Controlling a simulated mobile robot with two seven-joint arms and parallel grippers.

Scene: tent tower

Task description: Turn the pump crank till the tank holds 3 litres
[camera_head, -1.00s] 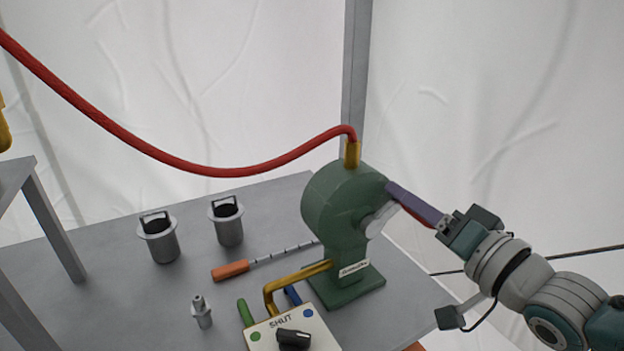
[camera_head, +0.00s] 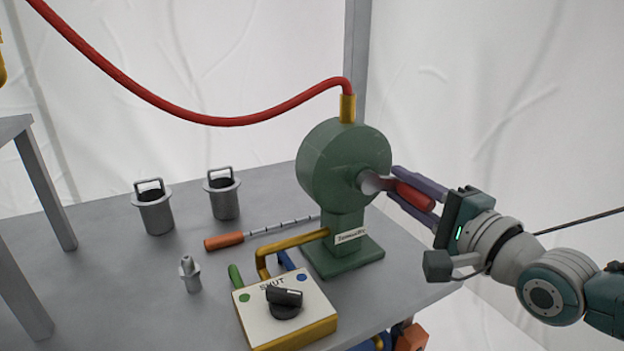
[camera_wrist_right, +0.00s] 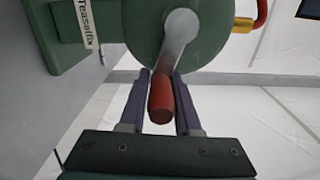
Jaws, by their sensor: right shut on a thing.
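The green pump (camera_head: 325,170) stands on the grey table, with a grey crank arm (camera_head: 370,183) on its right side. The crank ends in a red handle (camera_head: 413,197). My right gripper (camera_head: 412,190) is shut on this handle, with a purple finger on either side of it. The right wrist view shows the red handle (camera_wrist_right: 161,98) between the two fingers (camera_wrist_right: 160,85) and the crank arm (camera_wrist_right: 180,38) running up from it. My left gripper is not in view. The tank and its level are not identifiable here.
A valve box (camera_head: 285,315) marked SHUT with a black knob (camera_head: 284,300) stands in front of the pump. A red hose (camera_head: 200,117) rises from the pump to the upper left. Two grey canisters (camera_head: 155,214), an orange-handled tool (camera_head: 225,240) and a small grey fitting (camera_head: 190,276) are on the table.

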